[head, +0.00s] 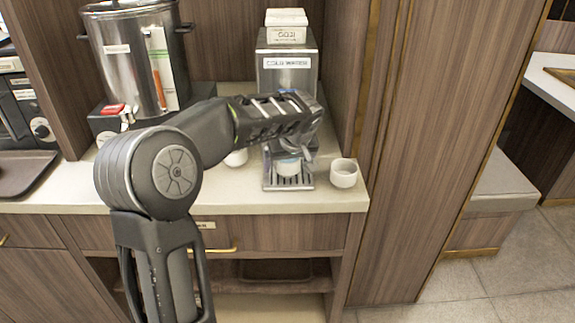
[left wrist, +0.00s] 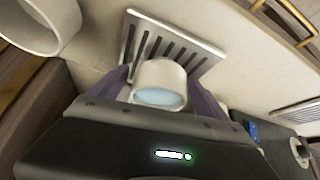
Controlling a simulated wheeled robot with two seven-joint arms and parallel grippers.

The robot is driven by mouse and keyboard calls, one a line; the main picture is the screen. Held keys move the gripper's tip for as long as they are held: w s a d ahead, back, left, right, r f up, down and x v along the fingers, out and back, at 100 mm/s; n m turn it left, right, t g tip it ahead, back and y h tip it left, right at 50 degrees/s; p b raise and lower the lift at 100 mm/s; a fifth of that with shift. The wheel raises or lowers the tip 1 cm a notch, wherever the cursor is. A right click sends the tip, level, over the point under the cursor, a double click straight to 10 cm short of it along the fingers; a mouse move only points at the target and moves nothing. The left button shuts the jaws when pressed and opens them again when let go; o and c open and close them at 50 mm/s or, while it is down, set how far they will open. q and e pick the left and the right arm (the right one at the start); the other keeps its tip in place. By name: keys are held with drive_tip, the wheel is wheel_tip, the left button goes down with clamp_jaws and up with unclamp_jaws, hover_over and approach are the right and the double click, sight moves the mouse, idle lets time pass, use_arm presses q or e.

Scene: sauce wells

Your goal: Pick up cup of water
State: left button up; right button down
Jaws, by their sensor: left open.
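A white cup holding pale blue water (left wrist: 160,86) stands at the drip grate of the cold water dispenser. In the head view this cup (head: 288,167) shows just below my left gripper (head: 300,155). In the left wrist view the fingers of my left gripper (left wrist: 158,92) are open, one on each side of the cup; I cannot tell whether they touch it. The dispenser (head: 287,78) is a steel box labelled "COLD WATER", partly hidden by my left arm. My right gripper is not in view.
A white cup (head: 343,173) stands right of the grate (head: 275,181), near the counter's right end. Another white cup (head: 236,158) is partly hidden behind my arm. A large steel urn (head: 127,60) stands at the left. The counter front (head: 250,203) is clear.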

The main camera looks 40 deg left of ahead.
use_arm(q)
drive_tip(key=c, duration=1.7)
